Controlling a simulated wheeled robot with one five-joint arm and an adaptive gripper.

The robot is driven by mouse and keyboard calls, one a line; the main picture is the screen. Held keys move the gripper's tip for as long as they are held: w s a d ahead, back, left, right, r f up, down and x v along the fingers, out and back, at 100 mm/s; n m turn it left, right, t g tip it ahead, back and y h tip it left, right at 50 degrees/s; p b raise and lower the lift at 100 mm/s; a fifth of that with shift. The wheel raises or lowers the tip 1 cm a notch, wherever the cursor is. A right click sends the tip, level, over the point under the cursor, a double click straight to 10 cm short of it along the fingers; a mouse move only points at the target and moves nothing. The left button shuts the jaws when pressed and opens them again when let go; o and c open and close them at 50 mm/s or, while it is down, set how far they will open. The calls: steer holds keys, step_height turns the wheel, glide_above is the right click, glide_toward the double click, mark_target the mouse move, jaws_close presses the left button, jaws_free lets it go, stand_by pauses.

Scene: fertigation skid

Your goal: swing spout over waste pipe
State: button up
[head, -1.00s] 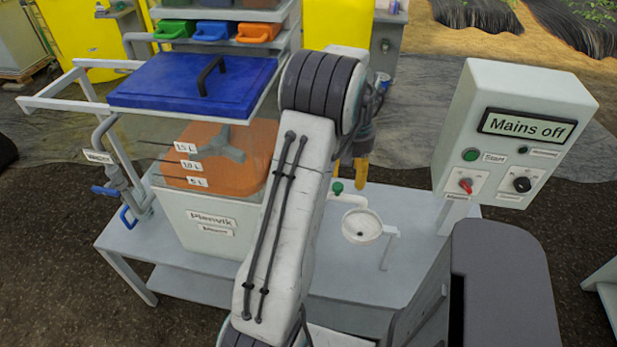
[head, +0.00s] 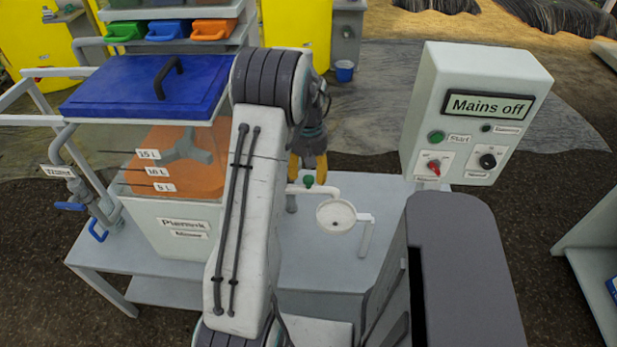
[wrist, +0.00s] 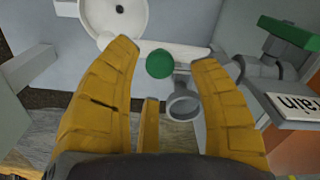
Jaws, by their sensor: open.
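A white spout (head: 324,191) with a round green knob (head: 309,181) runs above the skid table. Its right end lies at a white round dish (head: 335,216) with a dark centre hole. In the wrist view the green knob (wrist: 159,63) shows between the tips of my open yellow gripper (wrist: 166,56), with no visible grip on it. My gripper (head: 306,165) also shows beside the knob in the head view. A grey open pipe ring (wrist: 183,107) lies below and right of the knob in the wrist view; I cannot tell for certain whether it is the waste pipe.
A tank with a blue lid (head: 145,84) stands left of my arm. A "Mains off" control box (head: 476,112) stands right. In the wrist view, a green-handled valve (wrist: 290,38) and a partly cut label (wrist: 299,106) are near the right finger.

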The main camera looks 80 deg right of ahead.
mark_target(309, 188)
steer(key=shift+f, duration=1.45)
steer(key=shift+c, duration=0.3)
jaws_close()
